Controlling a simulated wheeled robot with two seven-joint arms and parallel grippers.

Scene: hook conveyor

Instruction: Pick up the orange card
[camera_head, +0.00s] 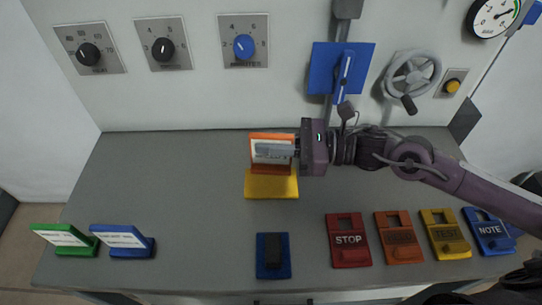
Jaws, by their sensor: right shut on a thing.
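An orange-edged card with a white printed face (271,138) stands upright near the middle of the table. An orange stand is at its foot, just behind a yellow block (271,186). My right gripper (275,150) reaches in from the right and is shut on the orange card, its fingers across the card's face. The fingers hide part of the print. I cannot tell whether the card is clear of its stand. My left gripper is not in view.
Green (67,239) and blue (124,240) card stands are at front left. A blue block with a dark top (273,255) is front centre. Red STOP (348,240), orange (400,238), yellow TEST (445,234) and blue NOTE (489,233) tags line the right. The panel behind carries knobs and a handwheel (413,75).

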